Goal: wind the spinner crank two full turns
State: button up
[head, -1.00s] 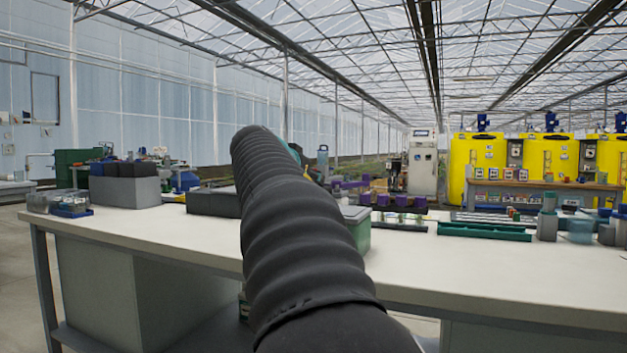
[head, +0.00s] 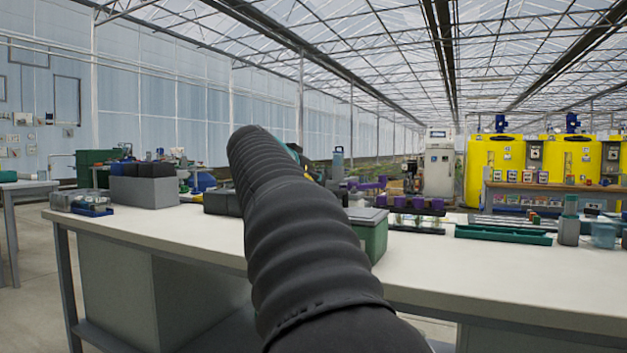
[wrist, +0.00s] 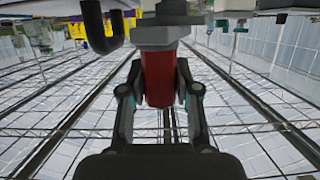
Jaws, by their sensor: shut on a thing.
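In the wrist view, a red cylindrical handle (wrist: 158,80) points toward the camera from a grey metal piece (wrist: 150,38) at the top, which I take to be the spinner crank. My gripper (wrist: 160,90) has one finger on each side of the red handle and is shut on it. The rest of the spinner is cut off at the top edge. In the head view my dark ribbed arm covers the middle, and the gripper and crank are hidden behind it.
A long white bench (head: 180,237) runs across the head view. On it are a grey bin (head: 145,190), a green box (head: 372,240) and a green tray (head: 503,235). In the wrist view a dark curved pipe (wrist: 95,25) hangs near the handle.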

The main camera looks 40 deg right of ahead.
jog(key=shift+d+f, duration=0.1)
jog(key=shift+f, duration=0.15)
jog(key=shift+w, duration=0.1)
jog(key=shift+w+a+f, duration=0.15)
jog(key=shift+w+a, duration=0.3)
jog(key=shift+w, duration=0.1)
jog(key=shift+c, duration=0.2)
jog(key=shift+o, duration=0.2)
jog(key=shift+w+a+r+p, duration=0.1)
jog(key=shift+w+p, duration=0.1)
jog(key=shift+w, duration=0.4)
jog(key=shift+w+a+r+p, duration=0.1)
jog(key=shift+w+p, duration=0.05)
jog(key=shift+w, duration=0.45)
